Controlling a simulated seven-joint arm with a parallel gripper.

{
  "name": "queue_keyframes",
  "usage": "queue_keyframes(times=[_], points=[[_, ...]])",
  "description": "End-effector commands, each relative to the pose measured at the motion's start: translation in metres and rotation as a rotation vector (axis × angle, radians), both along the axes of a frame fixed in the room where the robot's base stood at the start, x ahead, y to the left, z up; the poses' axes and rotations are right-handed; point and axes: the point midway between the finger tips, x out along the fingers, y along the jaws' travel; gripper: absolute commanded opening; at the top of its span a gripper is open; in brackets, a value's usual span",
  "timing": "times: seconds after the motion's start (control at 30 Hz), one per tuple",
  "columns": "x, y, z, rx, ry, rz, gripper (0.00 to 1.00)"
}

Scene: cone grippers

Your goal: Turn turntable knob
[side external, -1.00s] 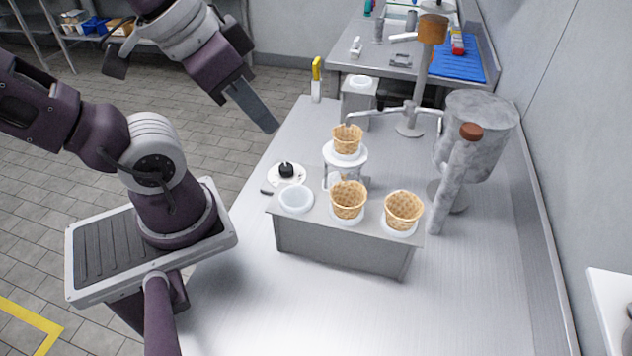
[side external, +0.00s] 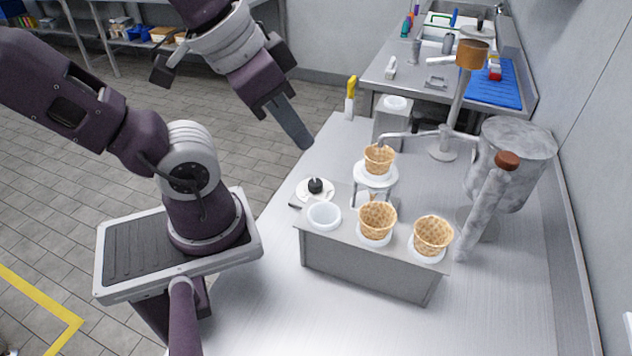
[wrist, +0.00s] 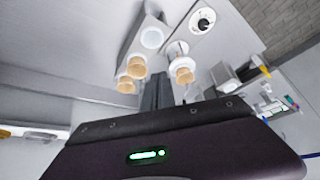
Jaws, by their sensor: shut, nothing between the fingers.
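A black knob (side external: 315,186) stands on a white round disc (side external: 303,193) at the table's left edge; the knob also shows at the top of the wrist view (wrist: 203,22). A white round raised stand (side external: 390,178) to its right holds a waffle cone (side external: 379,158). My gripper (side external: 305,145) is shut and empty, pointing down and right in the air, above and left of the knob in the side view. It is apart from the knob. In the wrist view its fingers (wrist: 157,80) point toward the cones. Which part turns with the knob cannot be told.
A grey box (side external: 365,270) holds two waffle cones (side external: 376,220) (side external: 433,235) in white holders and a white empty cup (side external: 324,214). A yellow-handled tool (side external: 351,95) stands behind. The front table is clear.

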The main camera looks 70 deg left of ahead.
Motion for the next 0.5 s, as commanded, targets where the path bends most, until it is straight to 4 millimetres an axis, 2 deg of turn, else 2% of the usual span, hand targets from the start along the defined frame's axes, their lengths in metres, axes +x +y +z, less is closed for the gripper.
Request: queue_keyframes(times=[0.17,0.27,0.37,0.43,0.5], points=[[0.000,0.000,0.000,0.000,0.000,0.000,0.00],[0.002,0.001,0.000,-0.003,0.011,-0.001,0.16],[0.020,0.007,-0.002,-0.026,0.101,-0.007,0.35],[0.043,0.017,-0.010,-0.052,0.215,-0.011,0.49],[0.070,0.034,-0.027,-0.070,0.338,-0.010,0.52]])
